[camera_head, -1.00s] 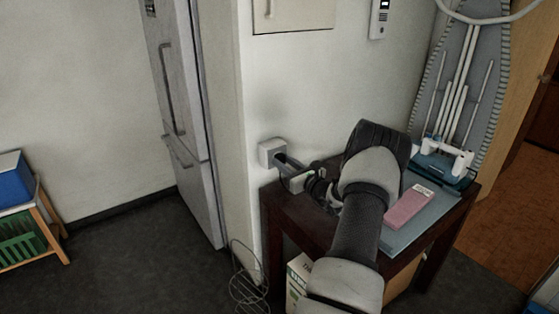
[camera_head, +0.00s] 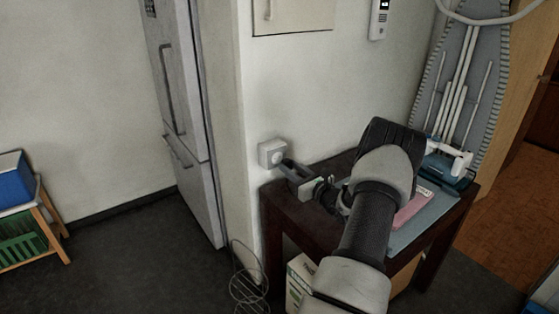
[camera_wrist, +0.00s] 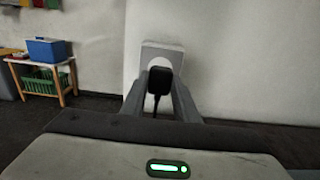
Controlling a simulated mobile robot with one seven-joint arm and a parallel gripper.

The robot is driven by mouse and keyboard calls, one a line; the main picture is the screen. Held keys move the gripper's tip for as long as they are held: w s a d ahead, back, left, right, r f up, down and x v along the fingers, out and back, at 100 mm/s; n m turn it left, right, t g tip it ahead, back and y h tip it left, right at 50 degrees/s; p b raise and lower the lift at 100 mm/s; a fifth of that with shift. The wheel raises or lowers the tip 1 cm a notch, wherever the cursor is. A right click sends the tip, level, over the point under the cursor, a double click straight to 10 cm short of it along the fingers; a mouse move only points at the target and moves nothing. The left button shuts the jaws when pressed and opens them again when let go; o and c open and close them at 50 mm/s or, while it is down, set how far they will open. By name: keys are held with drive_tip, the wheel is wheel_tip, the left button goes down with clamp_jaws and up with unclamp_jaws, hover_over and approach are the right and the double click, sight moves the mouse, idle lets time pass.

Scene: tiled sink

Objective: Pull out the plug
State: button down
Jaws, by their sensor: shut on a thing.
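A white wall socket (camera_head: 272,153) with a round recess sits on the corner wall. It also shows in the wrist view (camera_wrist: 176,49), with the recess visible above the plug. My gripper (camera_head: 290,167) is just right of the socket, a small gap away from it. It is shut on a black plug (camera_wrist: 160,80), which stands between its two fingers in the wrist view with its cord hanging down. The plug appears out of the socket and in front of it. Its pins are hidden.
A dark wooden table (camera_head: 288,207) stands below my arm, bearing a pink block (camera_head: 412,208) and a grey-blue mat. A wire rack (camera_head: 248,280) is on the floor at its left. A fridge (camera_head: 190,120) stands left of the wall corner, with open floor before it.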

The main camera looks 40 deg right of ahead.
drive_tip(key=shift+s, duration=0.85)
